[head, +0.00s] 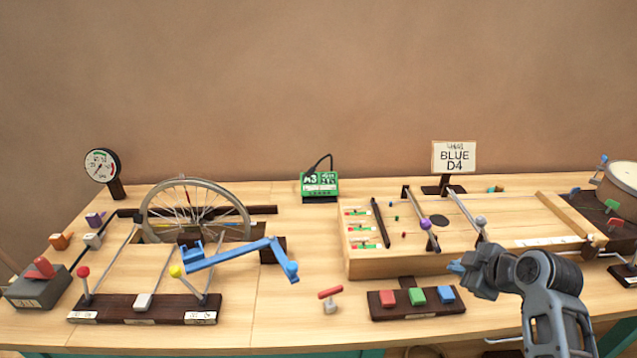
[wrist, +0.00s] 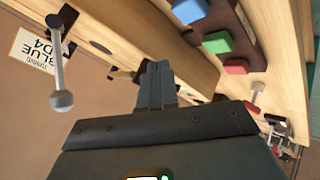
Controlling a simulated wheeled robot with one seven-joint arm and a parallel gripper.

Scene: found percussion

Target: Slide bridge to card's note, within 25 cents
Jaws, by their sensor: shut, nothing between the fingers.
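The card (head: 453,156) stands at the back of the bench and reads "BLUE D4"; it also shows tilted in the wrist view (wrist: 38,47). In front of it is a long wooden string box (head: 400,262). A lever with a purple ball (head: 425,224) and one with a pale grey ball (head: 481,222) lean over it; the grey ball is near in the wrist view (wrist: 61,100). A slanted dark bar (head: 380,222) lies on the box. I cannot tell which part is the bridge. My gripper (head: 458,267) is shut and empty by the box's front edge.
A block with red, green and blue buttons (head: 417,313) sits before the box. A green display unit (head: 320,184) stands behind, its text unclear. A spoked wheel (head: 195,212) and blue crank (head: 240,253) fill the left. A drum-like pan (head: 618,185) stands at right.

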